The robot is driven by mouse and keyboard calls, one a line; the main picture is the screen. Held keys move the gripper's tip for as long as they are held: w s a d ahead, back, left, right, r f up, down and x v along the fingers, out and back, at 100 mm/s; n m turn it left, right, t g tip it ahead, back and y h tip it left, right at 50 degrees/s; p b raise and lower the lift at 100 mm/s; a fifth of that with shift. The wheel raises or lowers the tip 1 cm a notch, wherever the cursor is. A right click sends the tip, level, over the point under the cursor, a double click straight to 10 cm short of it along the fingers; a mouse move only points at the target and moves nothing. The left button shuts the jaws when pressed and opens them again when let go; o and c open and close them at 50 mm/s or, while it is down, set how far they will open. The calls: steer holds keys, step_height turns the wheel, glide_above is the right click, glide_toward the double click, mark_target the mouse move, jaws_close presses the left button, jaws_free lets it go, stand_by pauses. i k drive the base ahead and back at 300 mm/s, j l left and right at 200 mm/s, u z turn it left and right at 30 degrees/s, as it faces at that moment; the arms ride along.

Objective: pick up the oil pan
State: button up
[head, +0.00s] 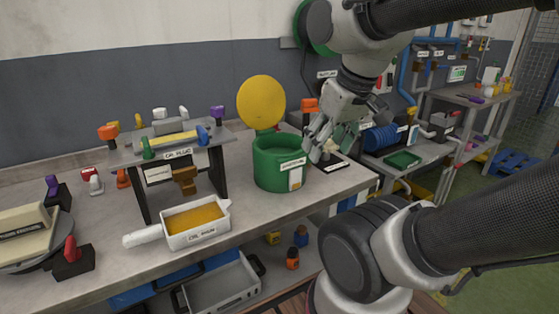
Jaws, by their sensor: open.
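The oil pan (194,218) is a white rectangular tray on the front of the workbench, in the lower left middle of the head view. It holds amber liquid, has a label on its front wall, and a thick white handle points left. My gripper (325,145) is up and to the right of the pan, beyond the green canister. It is open and appears empty, well apart from the pan. My arm comes in from the right.
A green canister (270,165) with a raised yellow lid stands between pan and gripper. A small grey stand (150,155) with tools rises behind the pan. A red-handled black block (72,262) sits at left. A grey crate (222,285) is below the bench (120,268).

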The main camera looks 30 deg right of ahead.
mark_target(185, 226)
steer(key=j+z, duration=0.1)
steer(key=j, duration=0.4)
steer(key=k+j, duration=0.1)
steer(key=j, duration=0.35)
steer(key=j+z, duration=0.15)
steer(key=j, duration=0.35)
steer(key=k+j+z, duration=0.1)
steer(key=j, duration=0.35)
steer(key=k+j+z, duration=0.1)
steer(key=j, duration=0.4)
steer(key=k+j, duration=0.15)
steer(key=j, duration=0.3)
steer(key=k+j+z, duration=0.15)
steer(key=j, duration=0.3)
